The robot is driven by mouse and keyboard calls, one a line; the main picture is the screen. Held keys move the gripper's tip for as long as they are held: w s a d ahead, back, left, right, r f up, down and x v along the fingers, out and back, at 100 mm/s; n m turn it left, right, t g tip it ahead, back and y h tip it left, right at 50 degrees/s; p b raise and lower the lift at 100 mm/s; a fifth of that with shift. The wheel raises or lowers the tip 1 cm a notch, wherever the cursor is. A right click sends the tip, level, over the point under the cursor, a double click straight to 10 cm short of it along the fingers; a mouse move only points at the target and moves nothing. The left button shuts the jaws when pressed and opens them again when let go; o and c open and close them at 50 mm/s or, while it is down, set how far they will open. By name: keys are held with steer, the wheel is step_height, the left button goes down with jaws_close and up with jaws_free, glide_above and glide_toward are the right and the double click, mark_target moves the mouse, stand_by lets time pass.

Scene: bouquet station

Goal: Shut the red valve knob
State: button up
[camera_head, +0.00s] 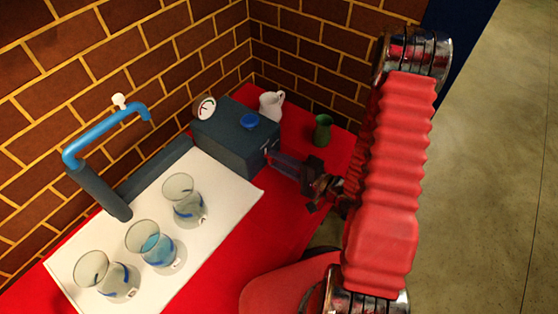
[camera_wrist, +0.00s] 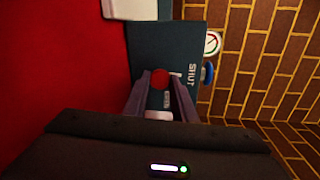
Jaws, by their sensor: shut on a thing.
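The red valve knob (camera_wrist: 159,79) is on the front face of a dark blue-grey box (camera_wrist: 160,45), seen turned sideways in the wrist view. The word SHUT is printed on the box beside the knob; other small lettering is hard to read. My gripper (camera_wrist: 160,88) has one finger on either side of the knob and is shut on it. In the head view the box (camera_head: 228,138) stands by the brick wall, and my gripper (camera_head: 275,158) reaches its front face from the right. The knob is mostly hidden there by the fingers.
A blue cap (camera_head: 250,121) and a round gauge (camera_head: 205,108) are on the box. Several glasses (camera_head: 186,209) stand on a white board (camera_head: 235,197) near a blue spout (camera_head: 100,130). Red tabletop is clear in front.

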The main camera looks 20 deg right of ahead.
steer(key=shift+s+a+f, duration=0.1)
steer(key=shift+f, duration=0.1)
steer(key=o, duration=1)
steer(key=shift+r, duration=0.1)
steer(key=shift+d, duration=0.2)
steer(key=shift+v, duration=6.75)
